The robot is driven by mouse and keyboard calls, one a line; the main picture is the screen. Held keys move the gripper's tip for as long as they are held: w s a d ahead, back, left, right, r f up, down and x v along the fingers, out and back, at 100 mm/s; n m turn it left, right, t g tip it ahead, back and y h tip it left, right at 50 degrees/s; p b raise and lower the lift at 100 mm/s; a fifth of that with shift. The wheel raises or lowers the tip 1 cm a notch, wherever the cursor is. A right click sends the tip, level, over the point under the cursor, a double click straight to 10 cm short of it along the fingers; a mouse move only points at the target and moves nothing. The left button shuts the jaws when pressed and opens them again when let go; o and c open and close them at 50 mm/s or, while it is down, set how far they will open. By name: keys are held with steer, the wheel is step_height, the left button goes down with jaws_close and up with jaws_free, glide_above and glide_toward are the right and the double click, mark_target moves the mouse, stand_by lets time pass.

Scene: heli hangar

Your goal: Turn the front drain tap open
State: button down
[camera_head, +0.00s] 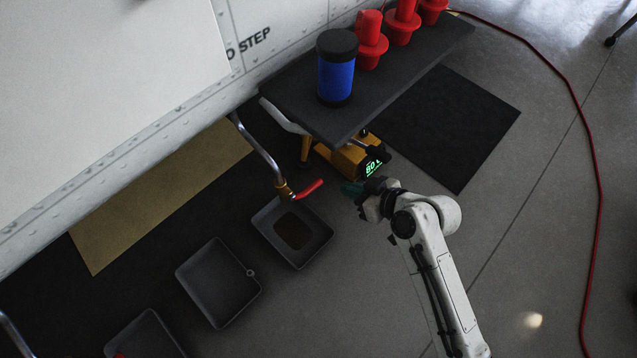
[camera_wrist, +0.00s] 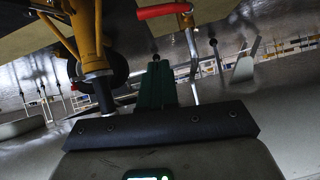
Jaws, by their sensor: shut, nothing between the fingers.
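A drain tap with a brass body (camera_head: 284,191) and a red lever handle (camera_head: 309,188) hangs on a bent silver pipe (camera_head: 258,150) below the white aircraft skin. The lever points right and slightly up in the head view. In the wrist view the red lever (camera_wrist: 164,11) shows at the top, beyond the fingers. My gripper (camera_head: 352,188) has green fingertips. It is shut and empty, to the right of the lever's end with a small gap in the picture. In the wrist view its green fingers (camera_wrist: 157,84) are together. The true depth gap is unclear.
A grey tray (camera_head: 318,258) with a dark patch lies under the tap; another tray (camera_head: 219,283) is empty. A dark bench (camera_head: 385,88) holds a blue canister (camera_head: 336,70) and red plugs (camera_head: 370,42). A yellow device (camera_head: 345,158) stands below the bench. A red hose (camera_head: 594,170) crosses the floor.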

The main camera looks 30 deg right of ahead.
steer(key=w, duration=0.1)
steer(key=b, duration=0.4)
glide_above(307, 189)
steer(key=s+d, duration=0.2)
steer(key=d, duration=0.2)
step_height(307, 189, down, 6)
steer(key=f, duration=0.1)
steer(key=a+f+b, duration=0.1)
steer(key=f, duration=0.1)
steer(key=shift+f+b, duration=0.2)
steer(key=shift+b, duration=0.1)
